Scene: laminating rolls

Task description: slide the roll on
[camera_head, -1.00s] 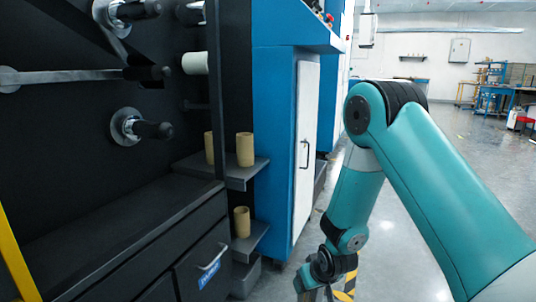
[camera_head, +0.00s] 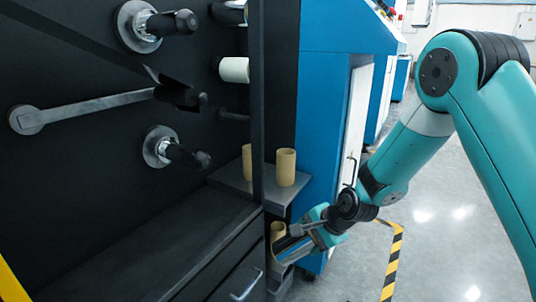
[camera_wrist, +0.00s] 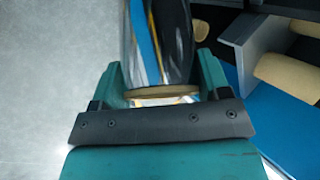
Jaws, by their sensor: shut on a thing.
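My gripper (camera_wrist: 161,80) is shut on a glossy, mirror-like roll (camera_wrist: 158,38) with a brown rim at its near end. The roll lies between the two teal fingers in the wrist view. In the head view my gripper (camera_head: 310,236) is low, beside the lower shelf, and the roll there is small and hard to make out. The dark machine panel at left carries an upper spindle (camera_head: 157,25), a lower spindle (camera_head: 175,150) and an arm with a dark end (camera_head: 180,97). The lower spindle looks bare. The held roll is apart from all of these.
Cardboard cores (camera_head: 285,167) stand on the upper shelf (camera_head: 240,181), and another core (camera_head: 277,234) is on the lower one beside my gripper.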

